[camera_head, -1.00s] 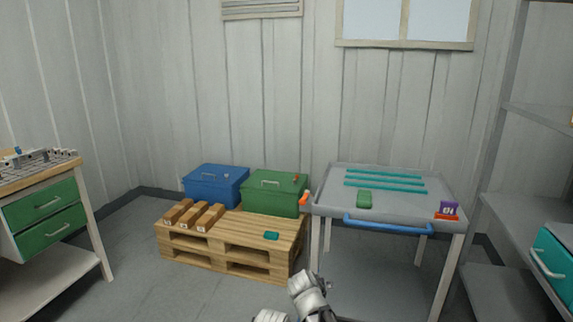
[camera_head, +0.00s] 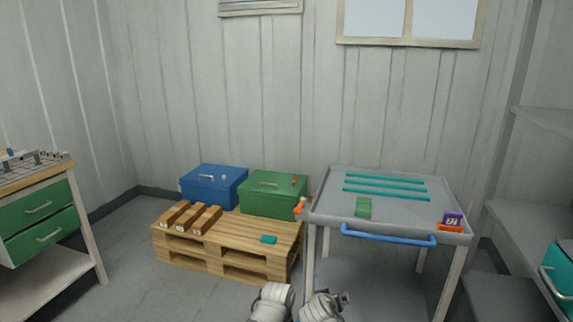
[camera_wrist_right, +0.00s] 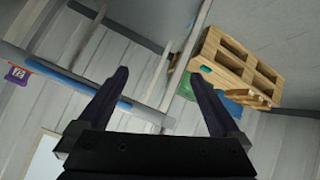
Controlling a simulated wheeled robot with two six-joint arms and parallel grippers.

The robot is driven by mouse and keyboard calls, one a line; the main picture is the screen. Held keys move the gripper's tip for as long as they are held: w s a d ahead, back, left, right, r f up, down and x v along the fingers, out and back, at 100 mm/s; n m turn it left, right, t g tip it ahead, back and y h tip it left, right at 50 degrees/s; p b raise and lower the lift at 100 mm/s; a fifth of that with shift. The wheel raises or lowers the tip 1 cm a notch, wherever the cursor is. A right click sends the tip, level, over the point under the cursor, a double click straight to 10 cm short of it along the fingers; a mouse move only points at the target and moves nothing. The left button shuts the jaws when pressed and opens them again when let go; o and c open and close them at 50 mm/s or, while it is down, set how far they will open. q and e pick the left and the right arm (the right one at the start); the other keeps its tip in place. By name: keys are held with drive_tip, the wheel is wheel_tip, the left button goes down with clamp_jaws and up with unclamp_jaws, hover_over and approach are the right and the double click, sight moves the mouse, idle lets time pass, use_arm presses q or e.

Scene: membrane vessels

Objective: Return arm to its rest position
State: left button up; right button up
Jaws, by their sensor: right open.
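My right gripper (camera_wrist_right: 160,82) is open in the right wrist view, with its two dark fingers spread apart and nothing between them. In the head view, white links of my arms show at the bottom edge, in front of the pallet and beside the grey cart (camera_head: 330,210). My left gripper cannot be made out in either view. The right wrist view is tilted and shows the pallet (camera_wrist_right: 240,62) and the cart's blue handle beyond the fingers.
The wooden pallet (camera_head: 235,230) holds a blue box (camera_head: 212,187), a green box (camera_head: 272,197), several brown blocks and a small teal piece. The cart carries teal strips, a green block (camera_head: 363,206) and a purple item. A workbench stands left, shelves right. Floor between bench and pallet is clear.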

use_arm(q)
drive_tip(key=shift+s+a+r, duration=0.1)
drive_tip(key=shift+s+r, duration=0.15)
drive_tip(key=shift+s, duration=0.3)
use_arm(e)
drive_tip(key=shift+w+d+r, duration=0.1)
drive_tip(key=shift+d+r, duration=0.4)
drive_tip(key=shift+d, duration=0.25)
drive_tip(key=shift+f, duration=0.1)
